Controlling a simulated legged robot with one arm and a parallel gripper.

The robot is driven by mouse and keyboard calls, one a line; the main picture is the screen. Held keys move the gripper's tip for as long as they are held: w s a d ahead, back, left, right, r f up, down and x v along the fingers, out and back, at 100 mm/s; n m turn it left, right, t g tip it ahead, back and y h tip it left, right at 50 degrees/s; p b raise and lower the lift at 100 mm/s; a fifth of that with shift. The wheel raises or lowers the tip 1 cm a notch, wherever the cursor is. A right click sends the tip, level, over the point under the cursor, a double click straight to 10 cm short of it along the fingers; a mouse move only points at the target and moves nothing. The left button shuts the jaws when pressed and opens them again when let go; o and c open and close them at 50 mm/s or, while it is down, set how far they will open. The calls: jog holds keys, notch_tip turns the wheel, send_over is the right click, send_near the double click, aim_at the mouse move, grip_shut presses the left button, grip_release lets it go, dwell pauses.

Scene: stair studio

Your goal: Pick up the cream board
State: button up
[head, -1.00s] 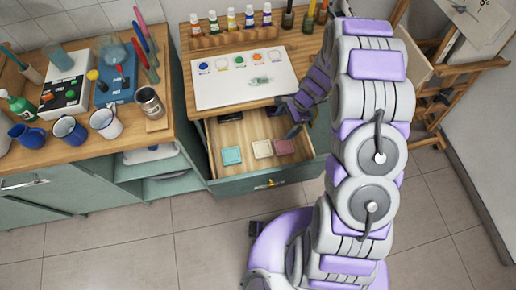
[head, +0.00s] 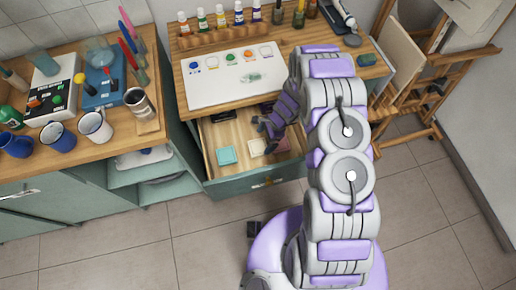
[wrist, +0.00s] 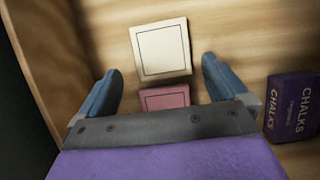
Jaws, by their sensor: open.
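The cream board (head: 256,147) is a small square tile lying flat in the open drawer, between a teal board (head: 227,155) and a pink board (head: 281,146). The wrist view shows the cream board (wrist: 160,50) with a thin dark outline, just beyond the fingertips. The pink board (wrist: 164,98) lies between the fingers, its near part hidden by my gripper. My gripper (head: 269,134) is open and empty over the drawer, and it also shows in the wrist view (wrist: 159,72).
The wooden drawer (head: 242,132) stands open below a worktop with a white palette sheet (head: 214,87). A dark chalks box (wrist: 293,105) lies right of the gripper in the wrist view. The drawer wall (wrist: 47,62) is at the left there.

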aim_at(258, 147)
jog(key=shift+b+x, duration=0.85)
jog(key=shift+x, duration=2.05)
jog(key=shift+w+a+r, duration=0.1)
jog(key=shift+c, duration=0.2)
jog(key=c, duration=0.8)
notch_tip(258, 147, up, 15)
jog(key=p, duration=0.5)
jog(key=shift+w+a, duration=0.1)
